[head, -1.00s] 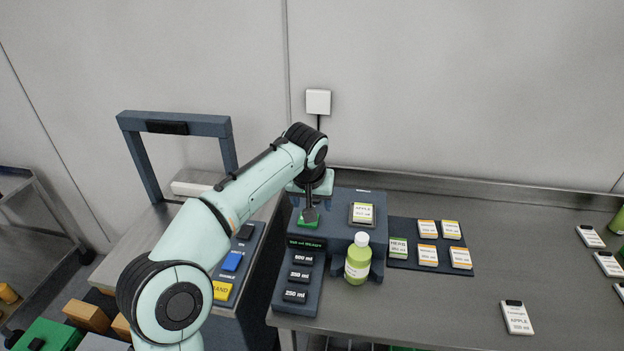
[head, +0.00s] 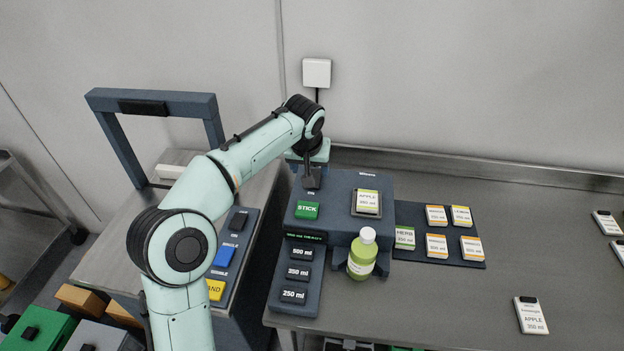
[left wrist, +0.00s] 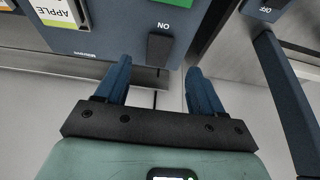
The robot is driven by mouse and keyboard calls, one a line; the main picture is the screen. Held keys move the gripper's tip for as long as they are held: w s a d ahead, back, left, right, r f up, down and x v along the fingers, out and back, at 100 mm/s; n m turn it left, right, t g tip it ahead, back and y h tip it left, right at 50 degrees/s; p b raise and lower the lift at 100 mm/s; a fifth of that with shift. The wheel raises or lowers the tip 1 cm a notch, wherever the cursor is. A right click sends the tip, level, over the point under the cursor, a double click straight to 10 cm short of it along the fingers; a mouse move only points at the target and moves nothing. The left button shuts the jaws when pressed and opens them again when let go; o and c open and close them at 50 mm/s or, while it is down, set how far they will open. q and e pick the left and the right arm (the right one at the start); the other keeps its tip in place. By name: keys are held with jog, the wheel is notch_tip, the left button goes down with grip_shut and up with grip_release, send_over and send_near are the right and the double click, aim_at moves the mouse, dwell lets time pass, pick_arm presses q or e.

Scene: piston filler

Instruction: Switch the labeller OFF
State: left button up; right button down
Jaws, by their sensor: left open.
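The labeller (head: 345,195) is the dark blue machine at the middle of the head view, with a green STICK button (head: 307,210). Its small dark switch (left wrist: 159,48) shows in the left wrist view beside a label reading ON upside down. In the head view the dark piece above the STICK button (head: 312,180) appears to be this switch. My left gripper (left wrist: 159,66) is open, its two blue fingers apart on either side of the switch's near end. I cannot tell whether they touch it. In the head view the left gripper (head: 316,153) is at the labeller's back edge, its fingers mostly hidden.
A green bottle (head: 361,256) stands at the labeller's front. A dark label mat (head: 458,260) lies to its right, and a white card (head: 530,315) on the bench. Volume buttons (head: 297,273) are in front. A blue frame (head: 155,103) stands left. The wall is close behind.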

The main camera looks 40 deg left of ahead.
pick_arm(q)
jog(key=x, duration=0.8)
jog(key=shift+w, duration=0.15)
pick_arm(e)
jog(key=shift+f, duration=0.15)
pick_arm(q)
jog(key=shift+c, duration=0.3)
